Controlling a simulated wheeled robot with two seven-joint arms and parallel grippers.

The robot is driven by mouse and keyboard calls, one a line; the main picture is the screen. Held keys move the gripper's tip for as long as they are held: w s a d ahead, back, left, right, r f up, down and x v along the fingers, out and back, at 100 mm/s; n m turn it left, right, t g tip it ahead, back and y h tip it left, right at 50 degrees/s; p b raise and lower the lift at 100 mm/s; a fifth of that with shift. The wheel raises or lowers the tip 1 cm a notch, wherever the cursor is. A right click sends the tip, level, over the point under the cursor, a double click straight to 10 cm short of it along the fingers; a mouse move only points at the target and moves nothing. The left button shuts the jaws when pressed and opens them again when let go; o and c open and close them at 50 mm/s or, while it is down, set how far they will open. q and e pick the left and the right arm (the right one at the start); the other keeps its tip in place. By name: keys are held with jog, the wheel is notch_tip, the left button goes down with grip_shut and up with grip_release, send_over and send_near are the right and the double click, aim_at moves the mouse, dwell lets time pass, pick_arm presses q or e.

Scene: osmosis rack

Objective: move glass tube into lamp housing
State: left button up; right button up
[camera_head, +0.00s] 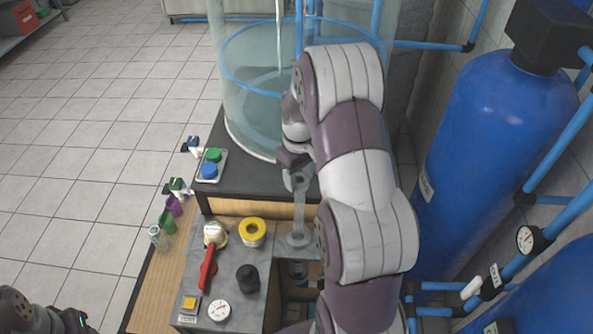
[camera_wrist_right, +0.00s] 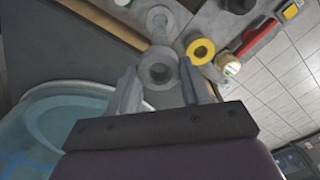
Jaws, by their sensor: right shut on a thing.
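My right gripper (camera_head: 296,168) is shut on the upper end of an upright, clear grey glass tube (camera_head: 299,207). In the right wrist view, the gripper (camera_wrist_right: 160,88) has one finger on each side of the tube's round top (camera_wrist_right: 158,70). The tube's lower end meets or stands just above a grey round collar (camera_head: 298,241), seemingly the lamp housing, at the bench edge. The collar also shows in the right wrist view (camera_wrist_right: 160,20). I cannot tell how deep the tube sits in it. Part of my left arm shows at the lower left; its gripper is not clearly visible.
The grey bench top holds a yellow ring (camera_head: 252,232), a red-handled tool (camera_head: 207,268), a black cap (camera_head: 247,278) and a gauge (camera_head: 219,310). A large clear tank (camera_head: 245,100) stands behind. Blue cylinders (camera_head: 500,130) and pipes are close on the right.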

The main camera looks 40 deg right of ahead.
jog(key=shift+f, duration=0.6)
jog(key=shift+w+r, duration=0.15)
pick_arm(q)
jog(key=shift+w+f, duration=0.2)
jog(key=shift+f, duration=0.1)
jog(key=shift+w, duration=0.1)
pick_arm(e)
jog(key=shift+w, duration=0.15)
pick_arm(q)
jog(key=shift+r, duration=0.15)
jog(key=shift+f+b, duration=1.15)
jog(key=shift+f, duration=0.3)
pick_arm(e)
jog(key=shift+f, duration=2.25)
